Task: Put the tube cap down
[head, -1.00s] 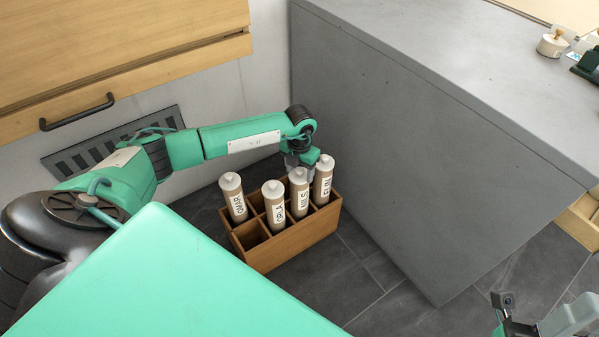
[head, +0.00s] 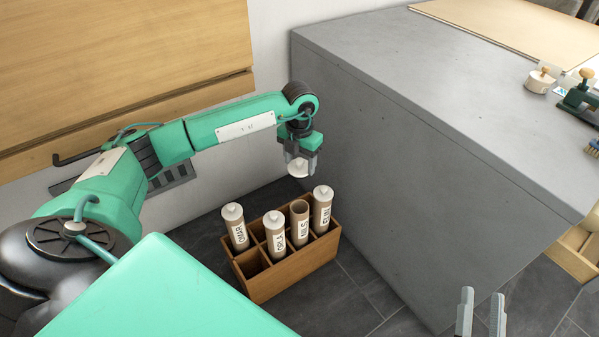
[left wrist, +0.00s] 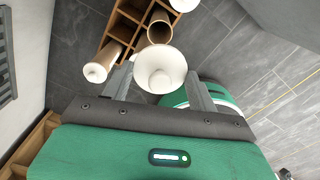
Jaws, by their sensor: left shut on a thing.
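A white tube cap (head: 298,167) is held between the fingers of my left gripper (head: 300,163), above the wooden tube rack. In the left wrist view the cap (left wrist: 159,69) shows between the two fingers (left wrist: 160,88). The tube labelled NILS (head: 299,221) stands in the rack with its mouth open and no cap. Its open end shows in the left wrist view (left wrist: 160,28). My right gripper (head: 481,312) is at the bottom right of the head view, empty, its two fingers apart.
The wooden rack (head: 290,272) on the dark tiled floor holds other capped tubes, labelled OMAR (head: 235,226), CARLA (head: 275,232) and FLINT (head: 322,209). Its front left compartment is empty. A grey counter (head: 420,150) rises close on the right, with tools on top. Wooden drawers (head: 120,70) stand at the left.

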